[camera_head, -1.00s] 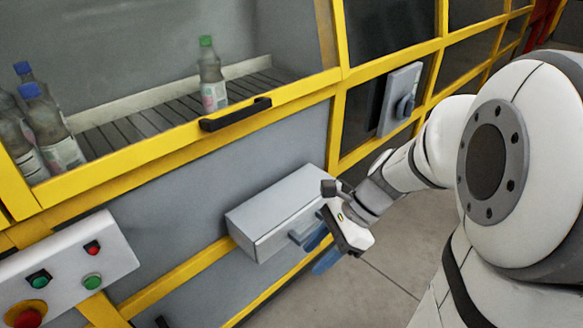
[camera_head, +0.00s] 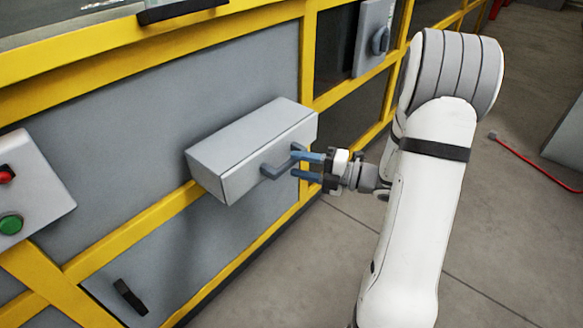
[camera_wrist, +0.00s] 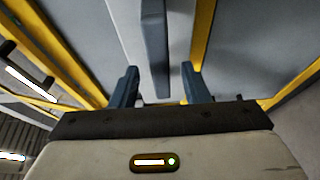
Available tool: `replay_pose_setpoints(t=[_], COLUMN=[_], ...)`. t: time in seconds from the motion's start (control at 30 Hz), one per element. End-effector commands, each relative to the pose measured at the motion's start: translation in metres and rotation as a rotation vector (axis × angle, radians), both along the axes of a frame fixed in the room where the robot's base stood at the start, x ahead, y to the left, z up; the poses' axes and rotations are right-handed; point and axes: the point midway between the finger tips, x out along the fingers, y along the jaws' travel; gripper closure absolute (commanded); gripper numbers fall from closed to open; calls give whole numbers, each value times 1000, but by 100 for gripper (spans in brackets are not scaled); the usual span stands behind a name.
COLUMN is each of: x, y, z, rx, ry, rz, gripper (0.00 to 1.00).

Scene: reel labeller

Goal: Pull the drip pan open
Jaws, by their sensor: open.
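The drip pan appears to be the light grey box (camera_head: 255,150) standing out from the machine's grey panel. It has a blue-grey bar handle (camera_head: 283,163) on its front face. My gripper (camera_head: 299,167) is open, with its two blue fingers at the handle's right end in the head view. In the wrist view the handle (camera_wrist: 155,45) runs down between the two spread fingers (camera_wrist: 160,88), with room on both sides. I cannot tell whether a finger touches it.
A control box with a red and a green button (camera_head: 20,200) is at the left. A small black handle (camera_head: 130,297) is on the lower panel. A grey switch box (camera_head: 374,38) is above right. Yellow frame bars (camera_head: 140,228) surround the panels.

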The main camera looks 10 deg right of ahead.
Motion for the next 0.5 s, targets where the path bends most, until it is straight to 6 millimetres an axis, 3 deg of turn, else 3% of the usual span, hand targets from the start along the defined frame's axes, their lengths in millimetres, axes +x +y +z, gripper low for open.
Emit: replay_pose_setpoints(t=[0.2, 0.5], x=[13, 15], y=[22, 26], z=[-1, 0], rx=[-1, -1], ry=[0, 0], rz=[2, 0], gripper=[58, 58])
